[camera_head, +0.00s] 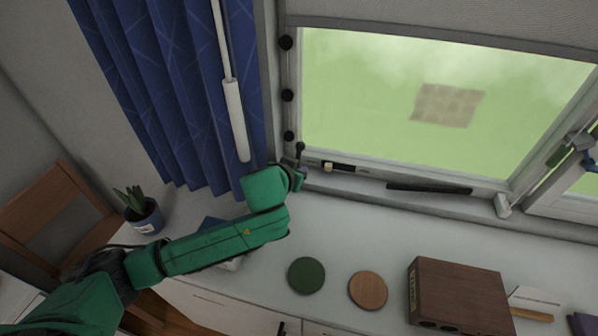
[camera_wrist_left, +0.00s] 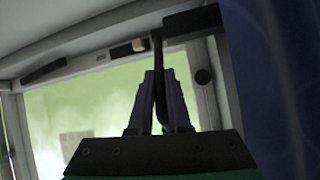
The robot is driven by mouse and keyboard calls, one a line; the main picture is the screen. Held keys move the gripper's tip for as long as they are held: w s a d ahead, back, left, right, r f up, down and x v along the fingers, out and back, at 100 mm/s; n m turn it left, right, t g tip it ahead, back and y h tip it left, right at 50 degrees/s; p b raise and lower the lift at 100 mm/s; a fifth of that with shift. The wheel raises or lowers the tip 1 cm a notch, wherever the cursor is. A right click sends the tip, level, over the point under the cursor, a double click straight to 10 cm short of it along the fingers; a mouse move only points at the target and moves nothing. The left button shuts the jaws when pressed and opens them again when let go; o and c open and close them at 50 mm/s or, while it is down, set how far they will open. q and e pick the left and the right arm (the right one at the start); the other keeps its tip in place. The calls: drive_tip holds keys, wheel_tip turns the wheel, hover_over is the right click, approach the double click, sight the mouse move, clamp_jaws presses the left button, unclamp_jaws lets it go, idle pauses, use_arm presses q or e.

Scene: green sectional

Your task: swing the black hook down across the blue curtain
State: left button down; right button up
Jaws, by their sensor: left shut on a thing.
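The blue curtain (camera_head: 178,85) hangs in folds at the left of the window. It also fills the right side of the left wrist view (camera_wrist_left: 275,80), close to the lens. My left gripper (camera_head: 300,170) is at the window frame's lower left corner, just right of the curtain's lower edge. In the left wrist view its two fingers (camera_wrist_left: 160,100) are shut on the black hook (camera_wrist_left: 157,50), a thin dark bar rising between them. The hook's dark end (camera_head: 300,148) shows just above the gripper in the head view. My right gripper is not in view.
A white rod (camera_head: 236,120) hangs before the curtain. Black knobs (camera_head: 288,95) line the window frame. A black bar (camera_head: 428,188) lies on the sill. A potted plant (camera_head: 143,212), green disc (camera_head: 306,275), wooden disc (camera_head: 368,290) and brown box (camera_head: 460,295) stand below.

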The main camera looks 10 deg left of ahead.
use_arm(q)
drive_tip(key=shift+s, duration=0.1)
idle(0.3)
drive_tip(key=c, duration=0.9)
unclamp_jaws()
drive_tip(key=shift+o, duration=0.2)
drive_tip(key=shift+s+r, duration=0.1)
drive_tip(key=shift+s, duration=0.2)
drive_tip(key=p+v, duration=0.6)
drive_tip(key=v, duration=0.7)
drive_tip(key=shift+s, duration=0.4)
